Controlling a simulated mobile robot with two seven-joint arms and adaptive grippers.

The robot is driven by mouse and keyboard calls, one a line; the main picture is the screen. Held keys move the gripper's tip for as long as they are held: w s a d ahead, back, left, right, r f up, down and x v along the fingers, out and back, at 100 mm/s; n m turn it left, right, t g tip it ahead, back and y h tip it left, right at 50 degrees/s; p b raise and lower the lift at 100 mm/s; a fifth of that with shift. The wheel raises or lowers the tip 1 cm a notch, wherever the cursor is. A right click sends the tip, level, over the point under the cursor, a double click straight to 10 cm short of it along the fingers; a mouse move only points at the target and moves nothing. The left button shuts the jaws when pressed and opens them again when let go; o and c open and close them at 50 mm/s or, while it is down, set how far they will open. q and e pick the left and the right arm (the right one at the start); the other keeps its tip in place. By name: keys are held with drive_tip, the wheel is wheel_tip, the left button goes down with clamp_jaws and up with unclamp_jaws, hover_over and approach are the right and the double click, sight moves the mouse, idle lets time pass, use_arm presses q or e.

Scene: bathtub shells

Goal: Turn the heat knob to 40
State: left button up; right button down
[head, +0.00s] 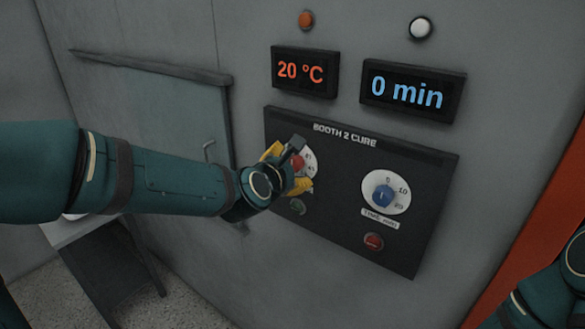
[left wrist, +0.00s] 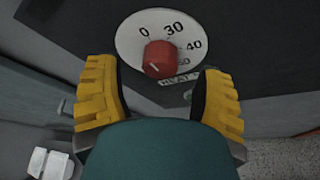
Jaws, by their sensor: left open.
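The heat knob (left wrist: 160,60) is red on a round white dial (left wrist: 130,45) marked 0, 30, 40 and a partly covered number. A pale mark on the knob points to the lower left in the left wrist view. My left gripper (left wrist: 157,70) is open, its yellow fingers on either side of the knob with gaps; contact is not visible. In the head view the left gripper (head: 287,168) is at the panel and partly hides the red heat knob (head: 298,163). The temperature display (head: 304,72) reads 20 °C. My right gripper is out of view.
The black control panel (head: 340,220) also carries a blue time knob (head: 384,195), a red button (head: 373,242) and a green button (head: 297,206). A second display (head: 412,91) reads 0 min. A grey door (head: 165,105) with a handle is at left.

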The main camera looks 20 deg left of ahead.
use_arm(q)
drive_tip(key=shift+x, duration=0.95)
clamp_jaws()
